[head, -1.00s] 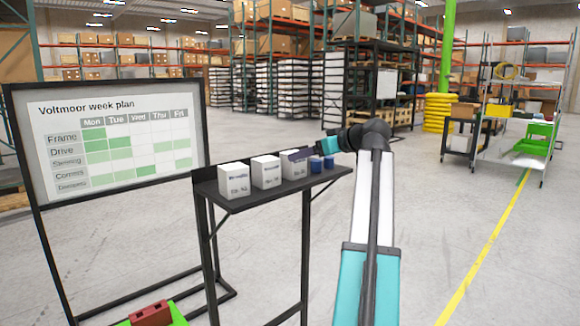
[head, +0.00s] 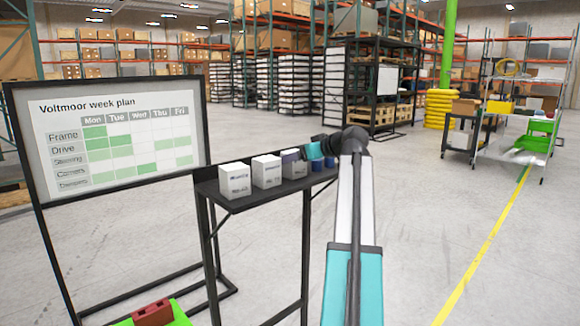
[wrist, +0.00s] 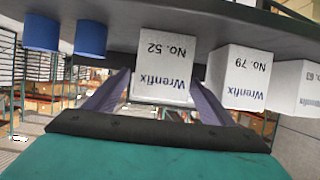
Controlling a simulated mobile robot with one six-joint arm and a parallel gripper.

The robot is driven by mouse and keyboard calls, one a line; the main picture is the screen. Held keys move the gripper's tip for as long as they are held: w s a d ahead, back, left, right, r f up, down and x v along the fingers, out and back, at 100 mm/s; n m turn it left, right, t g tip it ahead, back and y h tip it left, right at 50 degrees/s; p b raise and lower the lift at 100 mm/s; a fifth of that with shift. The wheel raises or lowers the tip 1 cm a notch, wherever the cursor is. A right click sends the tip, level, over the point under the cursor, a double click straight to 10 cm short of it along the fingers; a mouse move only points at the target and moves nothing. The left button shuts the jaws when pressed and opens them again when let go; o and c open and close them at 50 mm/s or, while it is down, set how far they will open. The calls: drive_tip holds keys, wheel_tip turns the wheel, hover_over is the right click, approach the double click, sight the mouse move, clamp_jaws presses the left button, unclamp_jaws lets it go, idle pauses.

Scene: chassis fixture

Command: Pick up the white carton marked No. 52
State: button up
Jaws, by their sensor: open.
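The white carton marked No. 52 (wrist: 164,62) is in the middle of the wrist view, upside down in the picture, with "Wrenfix" on its face. In the head view it is the rightmost carton (head: 293,170) on the dark shelf, its upper part partly hidden by my gripper. My gripper (wrist: 160,88) is open, its two purple fingers pointing at the carton, one toward each side of it. I cannot tell whether the fingertips touch it. In the head view my gripper (head: 291,155) is at the carton.
The carton marked No. 79 (wrist: 238,78) stands close beside it, and another white carton (wrist: 300,88) stands beyond. Blue cylinders (wrist: 91,36) stand on the other side. All are on the dark shelf (head: 243,205). A week-plan board (head: 120,140) stands at the left.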

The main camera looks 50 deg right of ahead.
drive_tip(key=shift+p+x, duration=0.95)
drive_tip(key=shift+x, duration=1.55)
drive_tip(key=shift+f, duration=0.1)
drive_tip(key=shift+s, duration=0.1)
drive_tip(key=c, duration=1.4)
